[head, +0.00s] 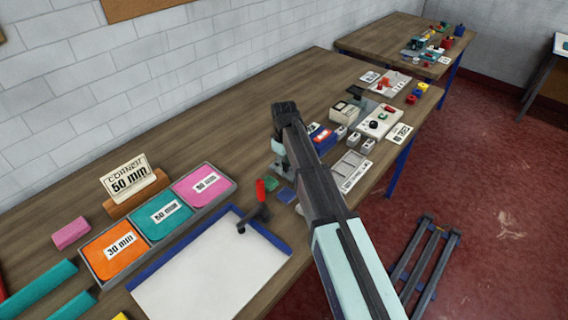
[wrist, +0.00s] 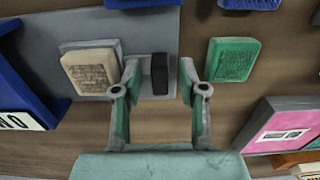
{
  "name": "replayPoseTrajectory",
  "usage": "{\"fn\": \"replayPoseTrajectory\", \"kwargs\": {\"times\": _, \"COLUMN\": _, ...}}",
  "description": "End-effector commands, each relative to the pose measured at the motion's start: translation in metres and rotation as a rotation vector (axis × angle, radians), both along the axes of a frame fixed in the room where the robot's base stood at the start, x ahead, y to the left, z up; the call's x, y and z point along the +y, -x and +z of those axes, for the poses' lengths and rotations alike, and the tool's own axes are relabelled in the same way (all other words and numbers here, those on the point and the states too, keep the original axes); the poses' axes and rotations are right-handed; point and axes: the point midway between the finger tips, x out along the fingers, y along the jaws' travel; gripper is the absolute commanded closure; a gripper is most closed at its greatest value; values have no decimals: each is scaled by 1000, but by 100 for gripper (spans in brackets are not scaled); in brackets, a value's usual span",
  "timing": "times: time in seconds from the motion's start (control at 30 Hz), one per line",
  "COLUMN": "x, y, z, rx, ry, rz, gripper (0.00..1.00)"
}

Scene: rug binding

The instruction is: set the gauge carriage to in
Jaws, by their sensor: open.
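My gripper (wrist: 159,78) is open, with one finger on each side of a small black upright block (wrist: 160,74). This block stands on a grey plate (wrist: 105,28) and may be the gauge carriage, though no in or out marking is readable. I cannot tell whether the fingers touch it. A beige textured pad (wrist: 91,72) on a pale backing lies left of the fingers. In the head view my gripper (head: 279,155) is low over the bench, and my arm hides most of what is around it.
A green pad (wrist: 231,60) lies just right of the fingers. A blue-walled piece (wrist: 38,70) stands at left and a pink-topped tray (wrist: 283,130) at right. On the wooden bench (head: 150,115) are a white blue-edged board (head: 195,275) and a red-handled tool (head: 261,190).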

Motion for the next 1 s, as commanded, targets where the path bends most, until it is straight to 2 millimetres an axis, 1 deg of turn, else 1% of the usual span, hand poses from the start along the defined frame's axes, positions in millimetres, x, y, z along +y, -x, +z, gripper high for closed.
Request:
{"fn": "replayPoseTrajectory", "kwargs": {"times": 0.17, "x": 0, "y": 0, "z": 0, "rx": 0, "ry": 0, "rz": 0, "gripper": 58}}
{"fn": "replayPoseTrajectory", "kwargs": {"times": 0.3, "x": 0, "y": 0, "z": 0, "rx": 0, "ry": 0, "rz": 0, "gripper": 100}}
{"fn": "replayPoseTrajectory", "kwargs": {"times": 0.47, "x": 0, "y": 0, "z": 0, "rx": 0, "ry": 0, "rz": 0, "gripper": 100}}
{"fn": "replayPoseTrajectory", "kwargs": {"times": 0.57, "x": -2, "y": -3, "z": 0, "rx": 0, "ry": 0, "rz": -1, "gripper": 100}}
{"fn": "replayPoseTrajectory", "kwargs": {"times": 0.67, "x": -9, "y": -15, "z": -1, "rx": 0, "ry": 0, "rz": -2, "gripper": 100}}
{"fn": "replayPoseTrajectory", "kwargs": {"times": 0.8, "x": -27, "y": -39, "z": -1, "rx": 0, "ry": 0, "rz": -3, "gripper": 100}}
{"fn": "replayPoseTrajectory", "kwargs": {"times": 0.9, "x": -38, "y": -53, "z": -1, "rx": 1, "ry": 1, "rz": -2, "gripper": 100}}
{"fn": "replayPoseTrajectory", "kwargs": {"times": 1.0, "x": -43, "y": -57, "z": 0, "rx": 1, "ry": 1, "rz": -1, "gripper": 100}}
